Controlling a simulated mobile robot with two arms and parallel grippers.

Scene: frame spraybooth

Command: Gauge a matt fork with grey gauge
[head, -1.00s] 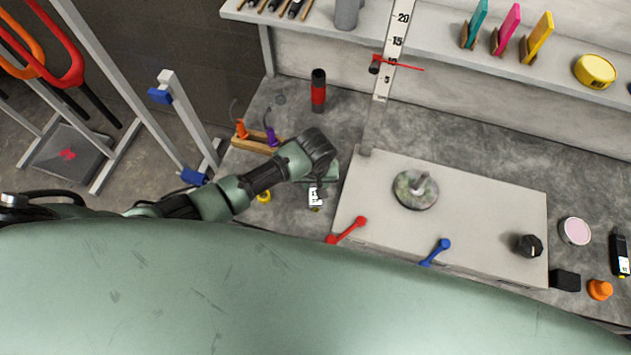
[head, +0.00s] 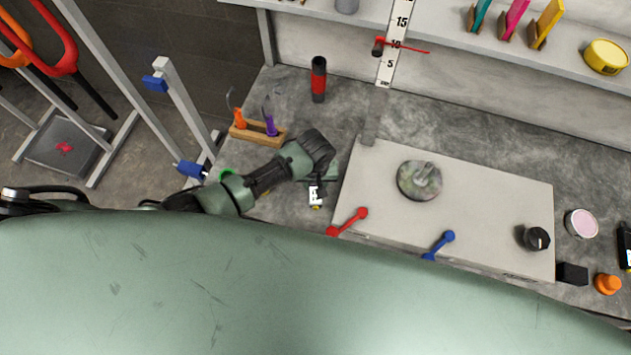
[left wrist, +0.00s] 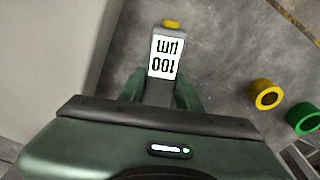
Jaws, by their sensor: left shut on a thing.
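A small grey gauge with a white face reading 100 µm and a yellow tip (left wrist: 171,32) is between the fingers of my left gripper (left wrist: 160,88), which is shut on it. In the head view the gauge (head: 316,193) shows just below my left gripper (head: 319,172), over the bench left of the pale box. A red fork (head: 62,45) and, partly cut off, an orange fork (head: 14,55) hang at the far left. I cannot tell which has a matt finish. My right gripper is not in view.
The pale box (head: 480,215) carries a round disc (head: 419,181), red and blue levers and a black knob. A wooden holder (head: 257,133) and a red-black cylinder (head: 318,79) stand behind my left arm. Yellow (left wrist: 265,94) and green (left wrist: 304,118) rings lie nearby. A metal frame (head: 115,90) stands left.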

